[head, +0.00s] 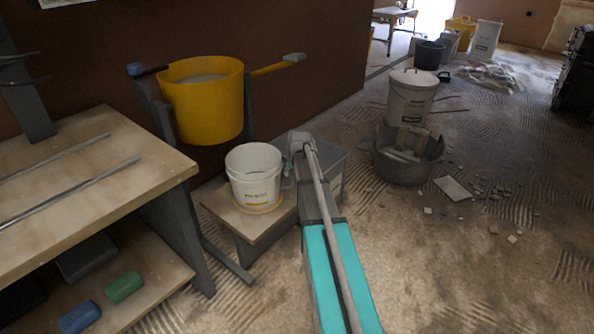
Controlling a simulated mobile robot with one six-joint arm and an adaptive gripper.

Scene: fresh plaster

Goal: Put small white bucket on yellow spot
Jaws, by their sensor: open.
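The small white bucket (254,178) stands upright on a low wooden-topped stand (221,204). It has dark lettering and a yellow stripe on its front. A thin yellow edge, apparently the yellow spot (262,210), shows under the front of its base. The bucket hides most of that patch, so I cannot tell how well it is centred. My gripper (288,170) is open, close beside the bucket's right side. Its fingers are small and partly hidden, and I cannot tell whether they touch the bucket.
A large yellow tub (204,105) is held in a grey frame behind the bucket. A wooden workbench (90,190) with metal rods stands at left. A lidded white bucket (411,98), a grey tub (409,167) and rubble lie at right. Floor at front right is mostly clear.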

